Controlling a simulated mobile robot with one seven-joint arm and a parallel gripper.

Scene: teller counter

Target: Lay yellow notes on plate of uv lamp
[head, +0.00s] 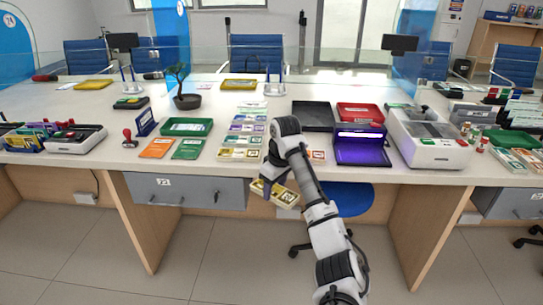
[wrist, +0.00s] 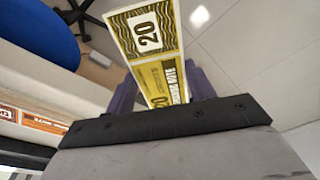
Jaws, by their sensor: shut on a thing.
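My gripper (head: 268,187) is shut on the yellow notes (head: 284,197). It holds them tilted in front of the counter's front edge, over the floor. In the wrist view the yellow notes (wrist: 152,45) show a printed "20" and stick out between the fingers. The uv lamp (head: 361,144) stands on the counter to the right of my gripper, with a dark body. Its plate (head: 362,156) glows purple and looks bare. My arm passes to the left of the lamp.
Rows of banded notes (head: 240,140) lie left of my arm. Behind the lamp are a black tray (head: 312,115) and a red tray (head: 360,112). A white machine (head: 428,140) stands close right of the lamp. A blue chair (head: 350,198) is under the counter.

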